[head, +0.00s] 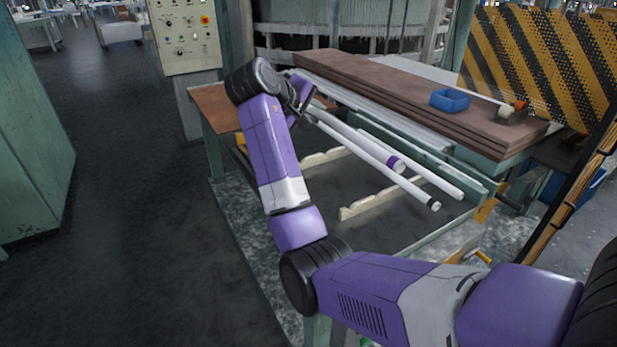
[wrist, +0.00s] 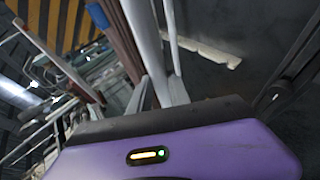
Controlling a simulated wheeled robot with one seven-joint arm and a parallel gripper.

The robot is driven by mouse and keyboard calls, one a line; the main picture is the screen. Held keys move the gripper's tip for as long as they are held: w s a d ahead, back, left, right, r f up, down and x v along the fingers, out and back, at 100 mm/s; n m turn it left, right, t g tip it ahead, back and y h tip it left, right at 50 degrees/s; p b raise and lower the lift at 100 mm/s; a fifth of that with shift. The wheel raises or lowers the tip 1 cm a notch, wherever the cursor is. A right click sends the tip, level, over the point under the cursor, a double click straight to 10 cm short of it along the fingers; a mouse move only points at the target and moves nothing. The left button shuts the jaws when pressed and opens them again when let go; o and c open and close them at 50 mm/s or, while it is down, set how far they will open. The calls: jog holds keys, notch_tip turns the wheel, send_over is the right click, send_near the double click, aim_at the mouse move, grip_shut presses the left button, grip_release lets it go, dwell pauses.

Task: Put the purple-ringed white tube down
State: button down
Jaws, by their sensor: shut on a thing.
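The purple-ringed white tube (head: 362,143) runs from my gripper (head: 305,103) down to the right in the head view, with its purple band near the free end. My gripper is shut on its far end; the fingers are small and partly hidden by my wrist. A pale tube (wrist: 145,45) runs up from my gripper in the wrist view; its ring is not visible there. In the head view the held tube appears between two other white tubes. Whether it touches them or a support, I cannot tell.
A white tube with a dark ring (head: 410,187) and a plain white tube (head: 440,183) lie on either side. Cream notched rails (head: 370,204) stand on the dark bed below. Brown boards (head: 400,88) with a blue box (head: 450,100) lie behind. A control panel (head: 186,35) stands at back left.

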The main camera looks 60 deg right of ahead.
notch_tip(320, 180, down, 18)
jog(key=shift+r+p, duration=0.1)
jog(key=shift+p, duration=0.4)
jog(key=shift+f, duration=0.5)
jog(key=shift+f, duration=0.2)
